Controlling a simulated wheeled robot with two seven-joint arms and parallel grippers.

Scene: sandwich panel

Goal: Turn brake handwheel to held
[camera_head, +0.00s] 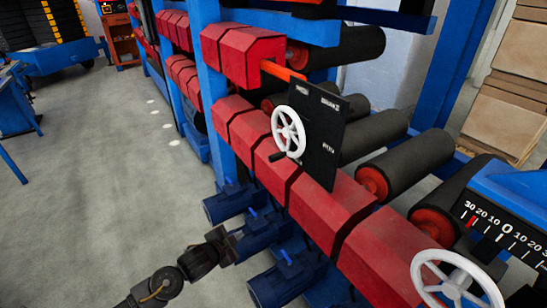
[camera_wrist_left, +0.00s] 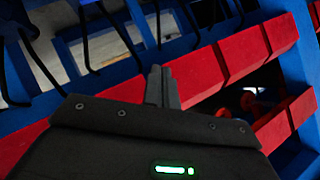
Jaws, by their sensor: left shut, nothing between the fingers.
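A white spoked handwheel (camera_head: 288,132) with a dark knob at its lower left is mounted on a black plate (camera_head: 322,130) with small white labels, too small to read. A second white handwheel (camera_head: 455,280) shows at the lower right, below a dial scale (camera_head: 505,228). I cannot tell from the lettering which is the brake handwheel. My left gripper (camera_head: 232,242) is below and left of the plate-mounted wheel, apart from it. Its fingers (camera_wrist_left: 161,88) are shut and empty in the left wrist view, facing the red housings. My right gripper is not in view.
Red housings (camera_head: 250,130) run diagonally along the blue frame (camera_head: 212,90). Blue motors (camera_head: 232,203) sit below them, close to my left gripper. Dark rollers (camera_head: 418,160) lie behind the plate. The grey floor (camera_head: 90,190) at left is open.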

